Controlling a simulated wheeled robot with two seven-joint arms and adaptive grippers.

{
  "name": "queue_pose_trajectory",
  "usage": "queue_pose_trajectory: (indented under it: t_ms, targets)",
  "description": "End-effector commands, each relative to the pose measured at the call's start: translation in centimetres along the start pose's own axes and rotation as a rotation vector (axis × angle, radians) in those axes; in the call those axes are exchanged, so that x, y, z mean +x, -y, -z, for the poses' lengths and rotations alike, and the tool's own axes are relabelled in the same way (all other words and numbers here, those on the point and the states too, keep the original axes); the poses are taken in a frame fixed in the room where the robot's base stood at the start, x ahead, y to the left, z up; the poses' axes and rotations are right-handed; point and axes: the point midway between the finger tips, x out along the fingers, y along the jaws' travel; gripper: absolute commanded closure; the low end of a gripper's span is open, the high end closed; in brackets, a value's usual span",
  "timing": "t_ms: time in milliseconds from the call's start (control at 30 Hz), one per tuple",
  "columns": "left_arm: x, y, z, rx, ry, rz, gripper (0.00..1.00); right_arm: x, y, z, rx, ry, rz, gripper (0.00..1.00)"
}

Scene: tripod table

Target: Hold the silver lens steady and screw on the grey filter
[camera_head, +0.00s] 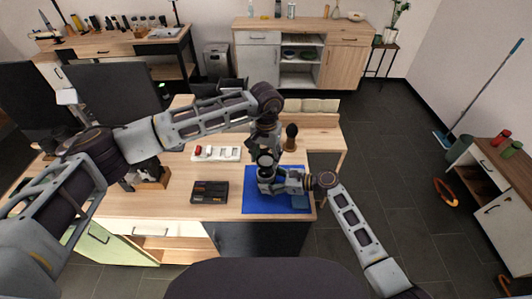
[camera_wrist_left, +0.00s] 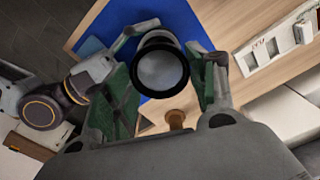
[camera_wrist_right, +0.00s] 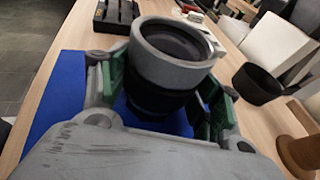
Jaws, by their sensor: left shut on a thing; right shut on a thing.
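My right gripper (camera_head: 265,178) is shut on the lens (camera_head: 264,160) above the blue mat. In the right wrist view the lens (camera_wrist_right: 176,50) has a silver-grey upper ring and a black lower body between the green pads of my right gripper (camera_wrist_right: 160,95). My left gripper (camera_head: 265,142) is just above it in the head view. In the left wrist view, a black-rimmed round piece with grey glass, apparently the filter (camera_wrist_left: 161,70), sits between the pads of my left gripper (camera_wrist_left: 165,75). A silver part shows behind it. I cannot tell whether the filter and lens touch.
The blue mat (camera_head: 275,205) lies at the table's right front. A black tray (camera_head: 209,192) and a white tray (camera_head: 215,153) are to its left. Bare wood lies between the trays.

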Motion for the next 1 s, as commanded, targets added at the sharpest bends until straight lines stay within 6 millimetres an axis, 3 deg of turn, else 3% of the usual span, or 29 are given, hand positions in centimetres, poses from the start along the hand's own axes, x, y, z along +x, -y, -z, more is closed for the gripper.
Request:
queue_pose_trajectory:
  t_ms: [600,1000]
  targets:
    - [3.6,0.0,0.0,0.001,0.001,0.0,0.7,0.0,0.0,0.0,0.0,0.0,0.0,0.5]
    - [4.4,0.0,0.0,0.001,0.0,0.0,0.7,0.0,0.0,0.0,0.0,0.0,0.0,0.5]
